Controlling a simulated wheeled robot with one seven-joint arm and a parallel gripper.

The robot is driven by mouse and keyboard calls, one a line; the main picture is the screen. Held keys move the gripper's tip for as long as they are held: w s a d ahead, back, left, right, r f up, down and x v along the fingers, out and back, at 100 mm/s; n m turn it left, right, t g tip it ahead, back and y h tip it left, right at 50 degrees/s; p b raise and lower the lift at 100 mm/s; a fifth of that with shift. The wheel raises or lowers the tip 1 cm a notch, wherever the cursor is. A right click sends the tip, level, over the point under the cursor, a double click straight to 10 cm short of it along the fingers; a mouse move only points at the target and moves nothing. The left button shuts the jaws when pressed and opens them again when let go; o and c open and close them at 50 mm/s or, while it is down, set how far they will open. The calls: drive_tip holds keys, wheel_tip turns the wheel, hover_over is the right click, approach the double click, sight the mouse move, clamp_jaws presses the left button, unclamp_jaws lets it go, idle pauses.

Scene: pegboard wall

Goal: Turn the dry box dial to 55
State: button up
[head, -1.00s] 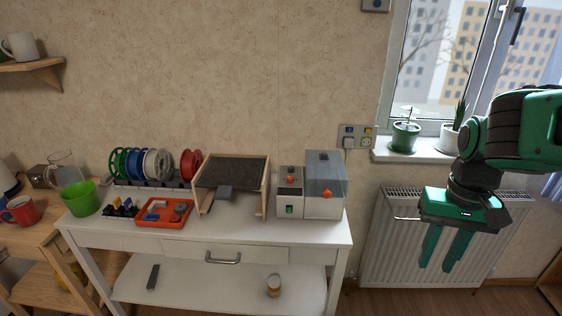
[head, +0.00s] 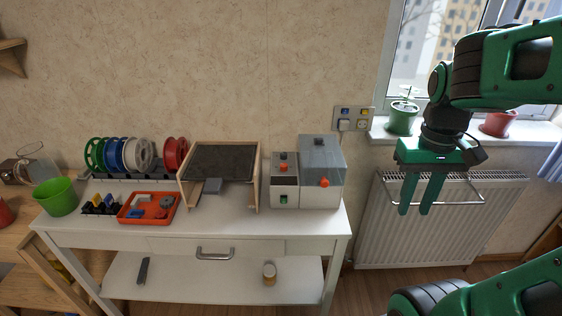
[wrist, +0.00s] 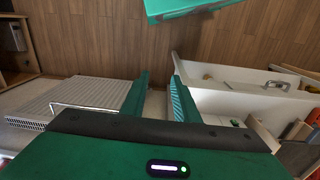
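The dry box (head: 320,172) stands at the right end of the white table, a grey and white box with a smoky clear lid. A red-orange dial (head: 324,182) is on its front; its setting is too small to read. A narrower white unit (head: 284,181) with a small red knob (head: 283,167) and a green switch (head: 284,198) stands against its left side. My gripper (head: 415,210) hangs in front of the radiator, right of the dry box and apart from it. Its fingers point down, apart and empty. They also show in the wrist view (wrist: 159,95).
The white table (head: 240,226) also holds a wooden-sided stand (head: 222,163), an orange tray (head: 131,216), filament spools (head: 141,155) and a green bucket (head: 56,197). A radiator (head: 375,240) and windowsill plants are at right. Clear tabletop lies before the dry box.

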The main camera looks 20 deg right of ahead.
drive_tip(key=w+a+r+n, duration=0.1)
drive_tip(key=w+r+n, duration=0.25)
drive_tip(key=w, duration=0.55)
drive_tip(key=n, duration=0.9)
approach(284, 164)
drive_tip(key=shift+m, duration=0.25)
drive_tip(key=s+d+r, duration=0.1)
drive_tip(key=s+d, duration=0.1)
drive_tip(key=s, duration=0.1)
drive_tip(key=s+d+r, duration=0.1)
drive_tip(key=s+d, duration=0.2)
drive_tip(key=s+d+r, duration=0.1)
drive_tip(key=s+d, duration=0.2)
drive_tip(key=shift+s+d+r, duration=0.1)
drive_tip(key=shift+s+r, duration=0.05)
drive_tip(key=shift+r, duration=0.25)
drive_tip(key=w+a+f+n, duration=0.2)
drive_tip(key=w+a+n, duration=0.3)
drive_tip(key=w+a, duration=0.35)
drive_tip(key=f, duration=1)
drive_tip(key=shift+w+d, duration=0.15)
drive_tip(key=shift+d, duration=0.05)
drive_tip(key=shift+c, duration=0.4)
clamp_jaws()
